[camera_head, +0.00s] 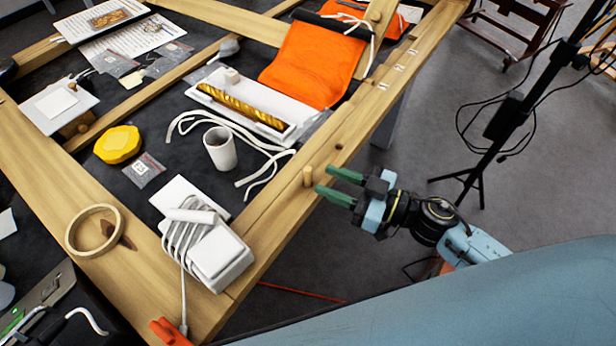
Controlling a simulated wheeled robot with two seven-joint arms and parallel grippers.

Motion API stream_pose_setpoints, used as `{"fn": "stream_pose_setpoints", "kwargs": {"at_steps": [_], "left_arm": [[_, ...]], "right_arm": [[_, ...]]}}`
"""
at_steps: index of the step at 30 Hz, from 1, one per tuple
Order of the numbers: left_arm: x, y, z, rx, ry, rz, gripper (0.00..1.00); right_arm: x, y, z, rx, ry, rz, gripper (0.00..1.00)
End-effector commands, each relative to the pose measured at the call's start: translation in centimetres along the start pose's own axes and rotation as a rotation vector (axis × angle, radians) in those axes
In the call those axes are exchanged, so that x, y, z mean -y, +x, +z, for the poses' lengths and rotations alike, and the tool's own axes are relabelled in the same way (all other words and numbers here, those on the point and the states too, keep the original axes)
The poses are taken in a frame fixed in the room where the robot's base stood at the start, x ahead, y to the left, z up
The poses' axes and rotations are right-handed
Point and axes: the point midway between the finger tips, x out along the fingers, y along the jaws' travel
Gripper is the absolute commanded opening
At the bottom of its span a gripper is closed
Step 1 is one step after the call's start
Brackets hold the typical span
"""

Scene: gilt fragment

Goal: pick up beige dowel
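A small beige dowel (308,177) stands upright on the wooden frame rail (270,225) near its right edge. My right gripper (325,182) comes in from the right with its two green fingers apart. Its fingertips are just to the right of the dowel. From this view I cannot tell whether a fingertip touches it. Nothing shows between the fingers. My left gripper is not in view.
A white corded box (220,258) and a wooden ring (93,230) lie on the near rail. Inside the frame are a white cup (219,148), white cord (262,150) and a gilt twisted piece (240,106) in a tray. A black stand (500,125) is at right.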

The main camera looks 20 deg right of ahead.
Motion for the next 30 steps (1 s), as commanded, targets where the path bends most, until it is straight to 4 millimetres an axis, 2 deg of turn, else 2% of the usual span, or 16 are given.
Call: {"fn": "stream_pose_setpoints", "kwargs": {"at_steps": [12, 20, 28, 30], "left_arm": [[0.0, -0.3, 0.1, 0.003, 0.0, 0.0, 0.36], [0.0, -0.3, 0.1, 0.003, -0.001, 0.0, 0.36], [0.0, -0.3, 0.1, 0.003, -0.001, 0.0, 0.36], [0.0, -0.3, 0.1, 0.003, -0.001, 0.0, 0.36]], "right_arm": [[0.6, 5.0, -0.4, -0.001, 0.001, 0.002, 0.35], [0.7, 5.3, -0.3, 0.001, 0.002, 0.001, 0.35], [0.7, 5.2, -0.3, 0.001, 0.002, 0.001, 0.03], [0.7, 5.2, -0.3, 0.001, 0.001, 0.001, 0.0]]}}
